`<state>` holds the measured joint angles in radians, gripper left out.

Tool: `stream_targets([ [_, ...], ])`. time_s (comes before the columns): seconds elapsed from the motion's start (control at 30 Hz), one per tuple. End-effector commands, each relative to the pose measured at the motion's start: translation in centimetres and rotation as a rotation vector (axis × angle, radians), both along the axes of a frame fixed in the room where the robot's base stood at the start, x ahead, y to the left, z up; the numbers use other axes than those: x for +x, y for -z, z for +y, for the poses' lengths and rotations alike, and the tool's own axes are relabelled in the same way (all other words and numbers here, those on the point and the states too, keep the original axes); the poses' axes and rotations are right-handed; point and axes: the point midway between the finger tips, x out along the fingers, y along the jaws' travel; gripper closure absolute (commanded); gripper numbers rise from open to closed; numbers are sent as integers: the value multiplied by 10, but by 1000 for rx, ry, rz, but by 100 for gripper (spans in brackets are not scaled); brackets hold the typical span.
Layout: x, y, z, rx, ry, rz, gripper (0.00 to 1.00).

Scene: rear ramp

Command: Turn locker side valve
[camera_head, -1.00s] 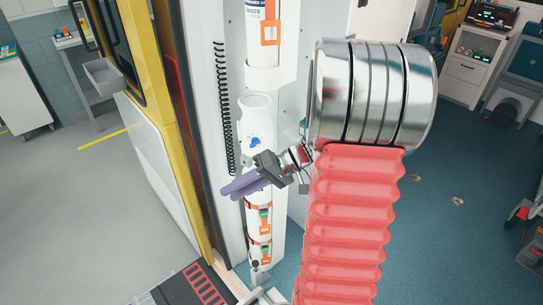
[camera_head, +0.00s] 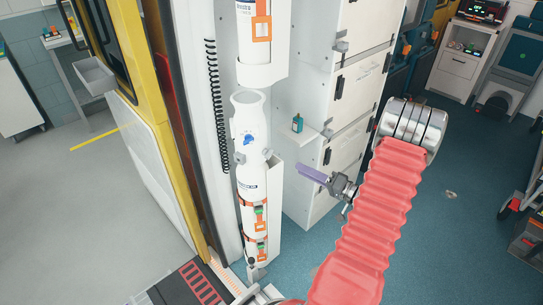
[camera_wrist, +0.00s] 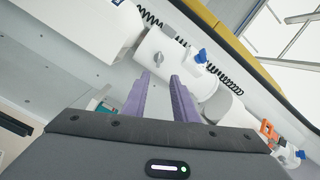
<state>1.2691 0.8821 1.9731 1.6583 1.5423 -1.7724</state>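A tall white cylinder (camera_head: 247,110) stands upright in a holder by the door. A small grey knob (camera_head: 267,153) sticks out on its locker side. In the wrist view, a grey knob (camera_wrist: 158,58) faces me on the white cylinder, just beyond my fingertips. A blue knob (camera_head: 249,139) sits on the cylinder's front and also shows in the wrist view (camera_wrist: 200,56). My gripper (camera_head: 300,168), with purple fingers, is to the right of the cylinder, apart from it. In the wrist view, my fingers (camera_wrist: 160,77) are parted with nothing between them.
White lockers (camera_head: 325,110) stand behind and right of the cylinder. A small teal bottle (camera_head: 297,123) sits on a shelf there. Another white cylinder (camera_head: 258,30) hangs above. A coiled black cord (camera_head: 216,105) runs at left. The blue floor (camera_head: 440,240) at right is open.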

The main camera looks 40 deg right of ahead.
Motion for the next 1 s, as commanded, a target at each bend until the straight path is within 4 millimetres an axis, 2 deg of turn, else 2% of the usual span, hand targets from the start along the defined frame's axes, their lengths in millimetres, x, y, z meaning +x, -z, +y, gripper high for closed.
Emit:
stream_targets([
  [0.37, -1, 1, -2, -1, 8, -3, 74],
  [0.53, 7, 1, 0, -1, 7, -3, 74],
  [0.67, 20, 1, 3, -3, 4, -2, 74],
  [1.0, 68, 1, 13, -2, 4, -2, 74],
])
